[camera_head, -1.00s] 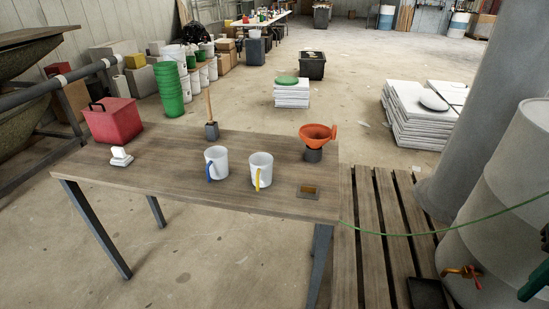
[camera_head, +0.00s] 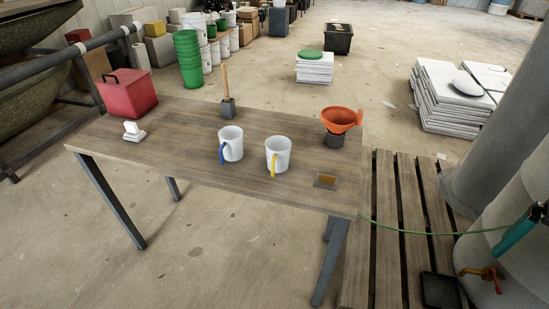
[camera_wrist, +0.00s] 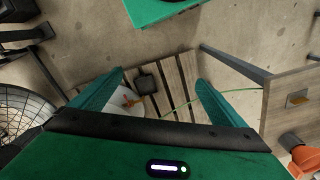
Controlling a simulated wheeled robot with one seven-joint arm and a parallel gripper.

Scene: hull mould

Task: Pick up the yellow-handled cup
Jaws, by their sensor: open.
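The yellow-handled cup (camera_head: 281,152) is a white mug standing upright on the wooden table (camera_head: 190,170), its yellow handle facing the front. A similar white mug with a blue handle (camera_head: 232,144) stands just to its left, apart from it. My gripper shows in the wrist view (camera_wrist: 160,78) with its two teal fingers spread wide and nothing between them. A teal part of it shows at the right edge of the head view, well right of the table and far from the cups. Neither cup is visible in the wrist view.
An orange funnel (camera_head: 338,119) on a dark stand and a small plate (camera_head: 326,181) are to the cup's right. A wooden-handled tool (camera_head: 227,104), white block (camera_head: 133,133) and red box (camera_head: 127,92) are also on the table. A pallet (camera_head: 405,220) and drum stand right.

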